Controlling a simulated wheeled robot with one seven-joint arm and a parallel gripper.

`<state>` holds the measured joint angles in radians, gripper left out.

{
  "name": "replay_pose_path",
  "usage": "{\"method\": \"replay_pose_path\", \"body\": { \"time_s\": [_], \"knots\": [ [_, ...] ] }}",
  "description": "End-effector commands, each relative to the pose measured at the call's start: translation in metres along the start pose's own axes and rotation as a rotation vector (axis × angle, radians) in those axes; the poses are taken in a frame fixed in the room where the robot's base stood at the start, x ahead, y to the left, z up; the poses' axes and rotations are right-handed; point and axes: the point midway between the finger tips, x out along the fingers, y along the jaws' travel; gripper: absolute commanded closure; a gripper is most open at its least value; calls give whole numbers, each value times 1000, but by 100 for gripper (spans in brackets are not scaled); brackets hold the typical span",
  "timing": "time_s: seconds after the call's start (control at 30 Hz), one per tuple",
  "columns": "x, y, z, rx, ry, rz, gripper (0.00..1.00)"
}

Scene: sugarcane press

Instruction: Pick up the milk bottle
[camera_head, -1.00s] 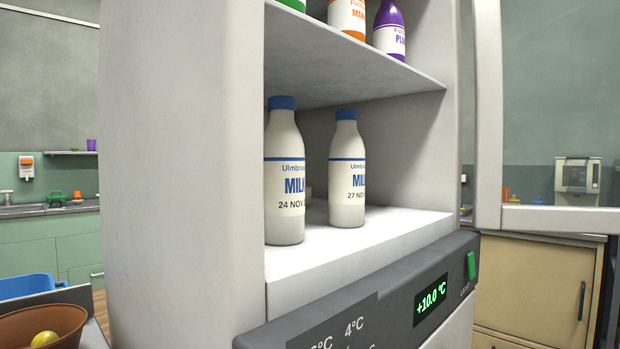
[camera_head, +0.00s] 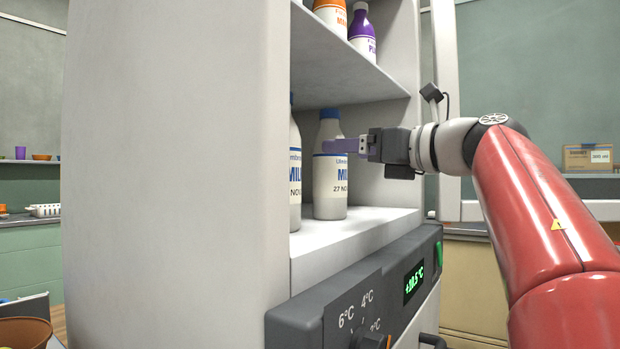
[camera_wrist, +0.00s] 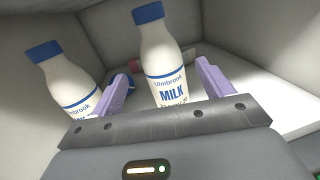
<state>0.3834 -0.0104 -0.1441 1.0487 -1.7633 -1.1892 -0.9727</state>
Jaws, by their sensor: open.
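Two white milk bottles with blue caps stand upright on the lower shelf. The right milk bottle (camera_head: 331,190), dated 27 Nov, also shows in the wrist view (camera_wrist: 158,55). The left milk bottle (camera_head: 295,185) is partly hidden by the cabinet wall and stands left in the wrist view (camera_wrist: 66,80). My gripper (camera_head: 332,147) is open, with a purple finger across the right bottle's upper label in the head view. In the wrist view its fingers (camera_wrist: 160,72) show on either side of that bottle. Contact cannot be told, and the bottle's base is hidden there.
The shelf (camera_head: 365,222) has a bare front part. An upper shelf with an orange-labelled bottle (camera_head: 331,15) and a purple bottle (camera_head: 362,30) is above. The cabinet's thick left wall (camera_head: 180,180) stands beside the milk. A blue-capped thing (camera_wrist: 123,80) lies behind the bottles.

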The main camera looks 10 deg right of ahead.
Motion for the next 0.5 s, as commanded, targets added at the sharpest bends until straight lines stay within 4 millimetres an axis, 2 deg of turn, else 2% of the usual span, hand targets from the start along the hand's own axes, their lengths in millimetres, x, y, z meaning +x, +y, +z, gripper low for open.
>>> {"method": "replay_pose_path", "body": {
  "time_s": [0.17, 0.5],
  "knots": [
    [12, 0, -5, -42, 42, 10, 21],
    [57, -1, 0, -38, 39, 12, 21]
  ]
}}
